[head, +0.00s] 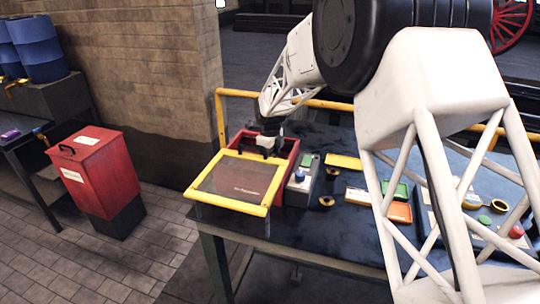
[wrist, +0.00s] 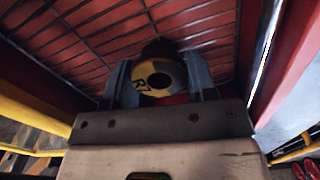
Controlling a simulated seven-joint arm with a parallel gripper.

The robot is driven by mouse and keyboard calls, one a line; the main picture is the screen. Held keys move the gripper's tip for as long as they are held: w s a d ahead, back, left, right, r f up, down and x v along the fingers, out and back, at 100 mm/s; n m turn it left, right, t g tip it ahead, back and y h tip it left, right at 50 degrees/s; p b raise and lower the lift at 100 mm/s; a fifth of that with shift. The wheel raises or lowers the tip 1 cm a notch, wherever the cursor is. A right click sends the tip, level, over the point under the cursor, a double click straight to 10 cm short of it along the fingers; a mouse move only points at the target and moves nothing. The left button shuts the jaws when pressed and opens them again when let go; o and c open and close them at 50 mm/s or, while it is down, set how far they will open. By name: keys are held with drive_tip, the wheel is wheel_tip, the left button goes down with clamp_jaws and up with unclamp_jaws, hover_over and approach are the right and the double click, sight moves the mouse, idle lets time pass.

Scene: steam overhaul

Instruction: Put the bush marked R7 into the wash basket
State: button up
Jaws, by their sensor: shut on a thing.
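My gripper (head: 268,150) reaches down into the red tub behind the yellow-framed panel. In the wrist view my gripper (wrist: 160,85) is shut on the bush (wrist: 145,82), a round piece with a pale yellow face, a dark central hole and an "R7" mark. Its jaws press on both sides of it. Dark wire mesh (wrist: 75,40), apparently the wash basket, spreads behind the bush over a red surface. I cannot tell whether the bush touches the mesh. In the head view the bush is too small or hidden to make out.
The red tub (head: 291,152) has tall side walls close to my gripper. The yellow-framed panel (head: 237,207) stands at its front. On the bench to the right are a grey box with a blue knob (head: 301,176), dark rings (head: 326,201) and coloured trays (head: 399,212). A red bin (head: 93,170) stands left.

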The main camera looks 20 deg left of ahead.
drive_tip(key=shift+f, duration=0.1)
drive_tip(key=o, duration=1)
drive_tip(key=shift+o, duration=0.2)
wheel_tip(320, 180, up, 12)
idle(0.6)
